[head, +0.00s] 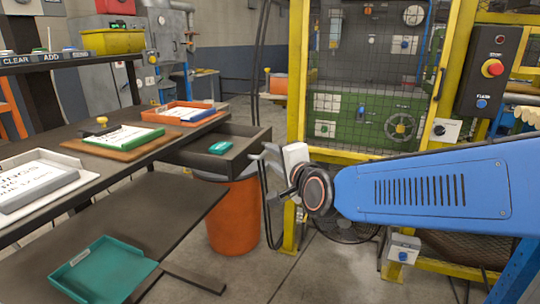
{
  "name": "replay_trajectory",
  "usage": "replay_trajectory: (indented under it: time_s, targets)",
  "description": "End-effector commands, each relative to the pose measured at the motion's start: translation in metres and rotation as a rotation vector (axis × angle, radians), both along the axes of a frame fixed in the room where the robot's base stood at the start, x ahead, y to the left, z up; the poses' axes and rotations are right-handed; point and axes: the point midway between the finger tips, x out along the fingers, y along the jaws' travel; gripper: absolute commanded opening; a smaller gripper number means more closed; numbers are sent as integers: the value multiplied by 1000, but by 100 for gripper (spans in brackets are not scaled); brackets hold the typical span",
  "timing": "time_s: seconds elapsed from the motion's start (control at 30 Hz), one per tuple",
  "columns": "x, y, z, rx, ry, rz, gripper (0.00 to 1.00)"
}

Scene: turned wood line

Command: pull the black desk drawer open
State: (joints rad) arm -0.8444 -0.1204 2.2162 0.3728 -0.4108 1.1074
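The black desk drawer (251,149) sticks out from the right side of the dark desk (110,163) in the head view. Its inside shows, with a small teal object (220,147) lying in it. My gripper (264,160) is at the drawer's front face, at its right end. The handle is hidden behind my gripper. I cannot tell whether the fingers are closed or whether they touch the drawer.
An orange bin (234,215) stands on the floor below the drawer. A yellow-framed machine cage (297,80) stands behind my arm. On the desk are a green-edged tray (124,140) and an orange tray (190,112). A teal tray (103,272) lies on the lower shelf.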

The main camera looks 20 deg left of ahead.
Motion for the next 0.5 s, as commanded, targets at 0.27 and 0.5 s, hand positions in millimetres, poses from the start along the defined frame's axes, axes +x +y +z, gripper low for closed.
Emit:
replay_trajectory:
  time_s: [0.27, 0.5]
  targets:
    - [-35, -28, 7, 1, 0, 2, 30]
    - [-62, -52, 12, 1, -1, 1, 30]
